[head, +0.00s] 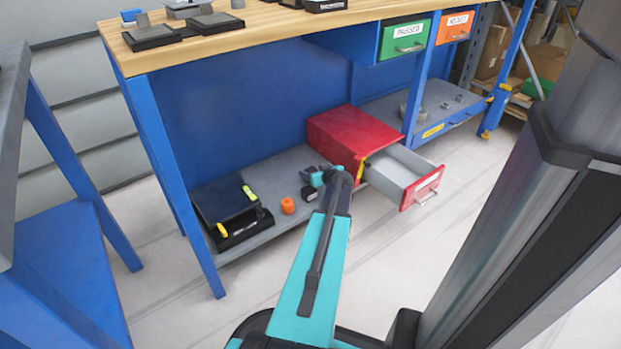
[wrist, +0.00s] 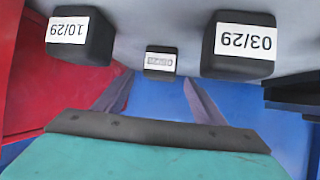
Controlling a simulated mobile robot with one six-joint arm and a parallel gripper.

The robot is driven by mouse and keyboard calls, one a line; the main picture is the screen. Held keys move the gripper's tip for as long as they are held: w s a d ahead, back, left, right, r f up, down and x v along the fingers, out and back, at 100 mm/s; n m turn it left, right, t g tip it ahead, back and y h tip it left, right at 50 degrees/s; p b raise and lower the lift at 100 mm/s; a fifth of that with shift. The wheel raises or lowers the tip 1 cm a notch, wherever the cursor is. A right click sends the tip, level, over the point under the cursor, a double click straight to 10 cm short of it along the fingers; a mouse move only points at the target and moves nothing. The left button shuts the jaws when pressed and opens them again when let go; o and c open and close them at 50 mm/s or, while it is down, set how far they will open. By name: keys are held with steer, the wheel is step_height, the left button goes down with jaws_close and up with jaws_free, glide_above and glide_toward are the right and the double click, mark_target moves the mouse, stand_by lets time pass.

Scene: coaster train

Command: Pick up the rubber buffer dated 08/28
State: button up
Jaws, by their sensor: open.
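Three black rubber buffers with white date labels show in the wrist view. The left buffer (wrist: 80,38) reads 10/29 and the right buffer (wrist: 240,45) reads 03/29. The middle buffer (wrist: 160,61) is smaller in view, and its faint label is too blurred to read surely; it may be 08/28. My gripper (wrist: 158,92) is open and empty, with its fingers spread on either side of the middle buffer's line and apart from it. In the head view my gripper (head: 318,178) is low over the grey shelf, and it and the arm largely hide the buffers.
A red cabinet (head: 345,128) with an open drawer (head: 395,172) stands right of my gripper. An orange object (head: 288,205) and a black tray (head: 240,238) with yellow-marked items are to the left on the lower shelf (head: 272,172). The workbench top (head: 245,22) overhangs the shelf.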

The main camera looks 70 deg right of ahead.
steer(key=shift+w, duration=0.1)
stand_by(0.5)
steer(key=c, duration=1.2)
step_height(320, 180, up, 10)
steer(key=p, duration=0.4)
